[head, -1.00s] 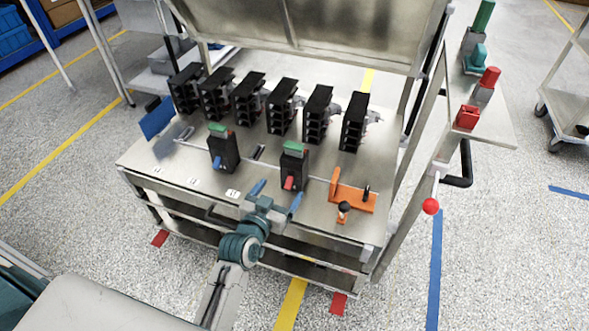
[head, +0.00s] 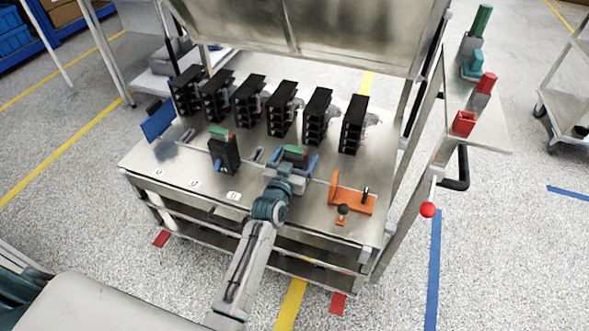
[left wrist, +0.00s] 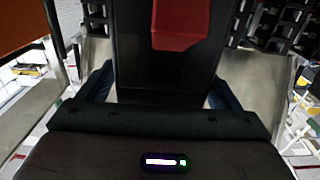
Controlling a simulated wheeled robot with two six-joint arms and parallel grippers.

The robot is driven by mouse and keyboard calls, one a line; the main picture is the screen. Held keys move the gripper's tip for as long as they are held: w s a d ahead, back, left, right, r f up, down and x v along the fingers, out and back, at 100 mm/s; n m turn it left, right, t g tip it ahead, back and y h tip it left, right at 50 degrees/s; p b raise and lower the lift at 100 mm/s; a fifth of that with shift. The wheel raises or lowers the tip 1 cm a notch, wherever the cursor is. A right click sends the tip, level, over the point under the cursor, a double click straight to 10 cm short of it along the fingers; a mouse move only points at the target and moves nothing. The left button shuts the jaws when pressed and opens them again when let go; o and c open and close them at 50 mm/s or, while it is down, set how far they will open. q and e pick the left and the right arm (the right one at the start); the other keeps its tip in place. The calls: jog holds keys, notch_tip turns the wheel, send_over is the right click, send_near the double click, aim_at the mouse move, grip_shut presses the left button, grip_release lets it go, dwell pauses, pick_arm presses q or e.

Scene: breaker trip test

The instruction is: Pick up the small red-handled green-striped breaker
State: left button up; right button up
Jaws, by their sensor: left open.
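The red-handled breaker with the green stripe (head: 294,149) stands on the cart's bench top, mostly hidden behind my left gripper in the head view. Its black body and red handle (left wrist: 180,24) fill the middle of the left wrist view. My left gripper (head: 293,162) is open, with one blue finger on each side of the breaker body. Whether the fingers touch it I cannot tell. A similar green-striped breaker with a blue handle (head: 223,153) stands to the left. My right gripper is not in view.
A row of several black breakers (head: 281,110) stands along the back of the bench top (head: 190,163). An orange fixture with a black knob (head: 352,197) is just right of my gripper. A side shelf at right holds red and green items.

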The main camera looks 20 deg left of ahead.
pick_arm(q)
jog(key=shift+w, duration=0.7)
jog(key=c, duration=1.3)
jog(key=shift+c, duration=0.7)
jog(key=shift+r, duration=0.15)
